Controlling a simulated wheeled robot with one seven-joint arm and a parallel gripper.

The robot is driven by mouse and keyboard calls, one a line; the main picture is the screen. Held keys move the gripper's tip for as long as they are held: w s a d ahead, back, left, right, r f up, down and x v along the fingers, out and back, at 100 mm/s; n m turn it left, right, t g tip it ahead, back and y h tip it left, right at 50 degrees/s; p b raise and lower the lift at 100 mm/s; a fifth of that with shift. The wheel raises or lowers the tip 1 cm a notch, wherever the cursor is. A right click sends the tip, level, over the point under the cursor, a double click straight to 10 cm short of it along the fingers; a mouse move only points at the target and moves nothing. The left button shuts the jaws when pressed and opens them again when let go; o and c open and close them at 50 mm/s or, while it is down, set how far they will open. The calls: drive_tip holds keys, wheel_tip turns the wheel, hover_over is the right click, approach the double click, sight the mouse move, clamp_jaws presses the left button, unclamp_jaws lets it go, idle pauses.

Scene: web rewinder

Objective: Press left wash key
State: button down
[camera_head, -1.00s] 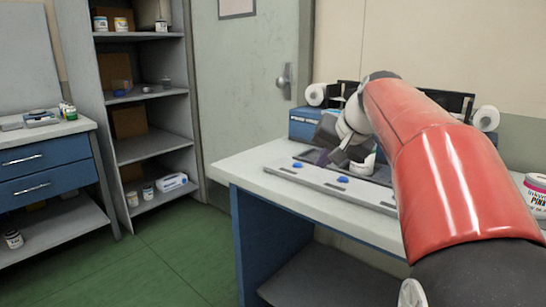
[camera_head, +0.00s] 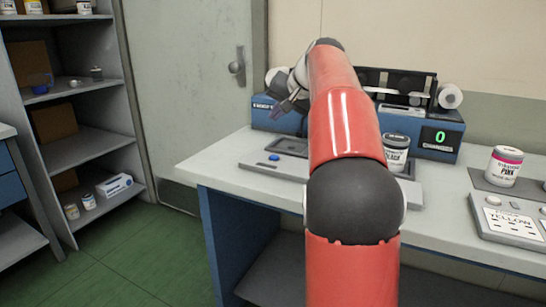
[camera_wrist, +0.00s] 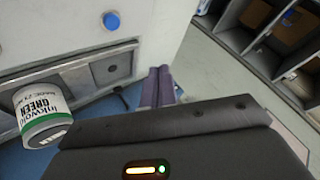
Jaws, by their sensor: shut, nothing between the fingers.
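A round blue key (camera_head: 273,157) sits on the left part of the grey key strip (camera_head: 257,164) at the table's front in the head view. A blue key also shows at the upper left in the wrist view (camera_wrist: 111,20); any wash label is unreadable. My gripper (camera_head: 284,106) is raised near the left end of the blue rewinder (camera_head: 440,140), above and behind the key. In the wrist view its purple fingers (camera_wrist: 157,86) are together and empty, apart from the key. My arm hides the middle of the strip and any keys there.
An ink jar (camera_head: 396,152) stands right of my arm; a green-labelled jar (camera_wrist: 42,115) is at left in the wrist view. The rewinder's display (camera_head: 440,136) reads 0. Shelves (camera_head: 70,130) stand left.

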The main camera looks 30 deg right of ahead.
sight(277, 158)
drive_tip(key=shift+f+b, duration=2.95)
drive_tip(key=shift+f, duration=1.4)
drive_tip(key=shift+f, duration=0.1)
drive_tip(key=shift+f, duration=0.3)
drive_tip(key=shift+f+b, duration=0.4)
drive_tip(key=shift+b, duration=0.05)
drive_tip(key=shift+r, duration=0.1)
drive_tip(key=shift+r+p, duration=0.75)
drive_tip(key=shift+p, duration=0.1)
wheel_tip(277, 158, up, 5)
drive_tip(key=p, duration=0.5)
